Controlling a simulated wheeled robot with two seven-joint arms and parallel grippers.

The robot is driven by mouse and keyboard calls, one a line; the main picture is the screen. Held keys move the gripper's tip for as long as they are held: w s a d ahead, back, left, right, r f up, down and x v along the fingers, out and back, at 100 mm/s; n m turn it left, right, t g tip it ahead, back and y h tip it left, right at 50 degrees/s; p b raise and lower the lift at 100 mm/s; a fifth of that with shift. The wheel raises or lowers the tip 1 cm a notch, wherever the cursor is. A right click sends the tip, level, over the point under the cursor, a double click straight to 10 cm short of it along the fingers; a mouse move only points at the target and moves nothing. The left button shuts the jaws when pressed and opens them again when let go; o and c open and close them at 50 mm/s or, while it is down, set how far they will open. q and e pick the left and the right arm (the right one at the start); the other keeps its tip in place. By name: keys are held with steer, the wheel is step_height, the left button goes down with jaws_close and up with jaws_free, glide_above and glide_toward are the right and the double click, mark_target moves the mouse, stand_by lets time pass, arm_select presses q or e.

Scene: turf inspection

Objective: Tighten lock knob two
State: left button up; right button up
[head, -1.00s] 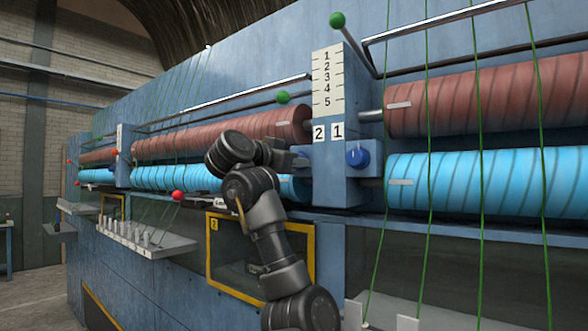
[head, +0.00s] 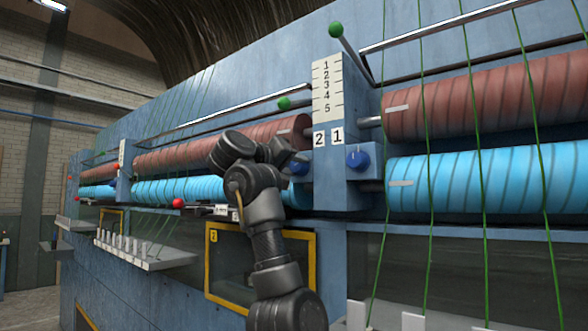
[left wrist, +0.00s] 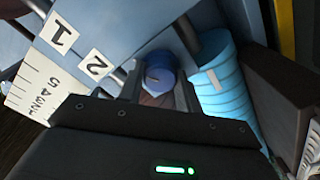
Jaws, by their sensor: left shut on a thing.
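Lock knob two is the blue knob (head: 299,168) on the left face of the blue post, beside the "2" label (head: 319,139). In the head view the wrist hides part of the knob. A second blue knob (head: 357,158) sits under the "1" label (head: 337,137), untouched. My right gripper is not in view.
Red rollers (head: 480,98) and cyan rollers (head: 490,178) run along both sides of the post, with green strands in front. Green-ball levers (head: 335,29) stick out above. A white shelf with several pegs (head: 140,250) and a yellow-framed window (head: 210,265) are lower left.

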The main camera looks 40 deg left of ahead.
arm_select(q)
steer(key=n+b, duration=0.2)
steer(key=n, duration=0.4)
steer(key=shift+s, duration=0.1)
steer(key=n+b, duration=0.1)
steer(key=n, duration=0.3)
steer(key=shift+a+r+n, duration=0.1)
steer(key=shift+n, duration=0.8)
steer(key=shift+r, duration=0.15)
steer(key=o, duration=1)
steer(key=shift+f, duration=0.2)
